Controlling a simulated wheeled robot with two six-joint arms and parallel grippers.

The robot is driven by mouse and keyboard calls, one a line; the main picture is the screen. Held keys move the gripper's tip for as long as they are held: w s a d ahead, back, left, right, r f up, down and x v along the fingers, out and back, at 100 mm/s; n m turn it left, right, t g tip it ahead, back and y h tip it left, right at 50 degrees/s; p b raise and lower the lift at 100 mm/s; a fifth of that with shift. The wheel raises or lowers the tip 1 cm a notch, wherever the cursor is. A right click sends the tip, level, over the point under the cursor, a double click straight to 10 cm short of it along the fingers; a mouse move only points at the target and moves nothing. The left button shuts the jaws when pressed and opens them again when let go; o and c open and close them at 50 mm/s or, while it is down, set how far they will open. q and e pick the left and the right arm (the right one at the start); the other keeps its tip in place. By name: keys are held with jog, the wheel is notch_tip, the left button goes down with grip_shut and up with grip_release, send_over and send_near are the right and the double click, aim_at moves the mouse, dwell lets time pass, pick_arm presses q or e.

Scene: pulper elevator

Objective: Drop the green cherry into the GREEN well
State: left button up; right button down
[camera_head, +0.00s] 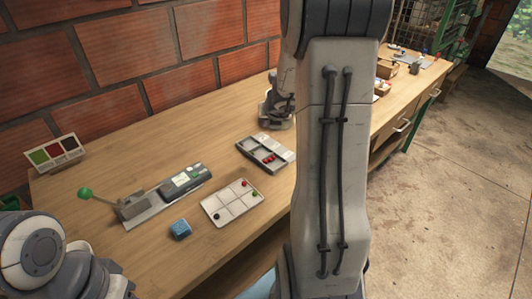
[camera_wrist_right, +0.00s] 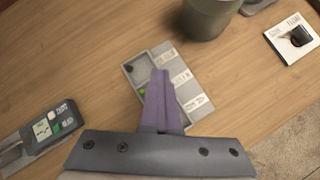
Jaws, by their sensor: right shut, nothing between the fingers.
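A grey tray with labelled wells (camera_head: 277,145) lies on the bench, with red cherries (camera_head: 268,158) in one well. In the right wrist view the same tray (camera_wrist_right: 197,106) is under my right gripper (camera_wrist_right: 161,72). Its purple fingers are together and empty, covering part of the wells. A green cherry (camera_wrist_right: 141,91) shows in the middle well beside the fingers, and a dark one (camera_wrist_right: 129,69) is in the end well. The label text is too blurred to read fully. In the head view my right arm hides much of the bench. My left gripper is outside the view.
A white gridded tray (camera_head: 232,203) holds a few small cherries. A blue block (camera_head: 180,229), a grey meter (camera_head: 185,180) and a green-knobbed lever (camera_head: 85,192) stand nearby. A colour card (camera_head: 56,152) is at the wall. A dark round container (camera_wrist_right: 207,18) stands close to the well tray.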

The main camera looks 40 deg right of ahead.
jog(key=b, duration=0.6)
send_over(266, 155)
jog(key=shift+f, duration=2.9)
jog(key=c, duration=1.1)
grip_release()
jog(key=shift+r, duration=0.1)
jog(key=p+v, duration=0.6)
jog(key=v, duration=0.4)
jog(key=shift+s+r, duration=0.1)
jog(key=shift+s, duration=0.05)
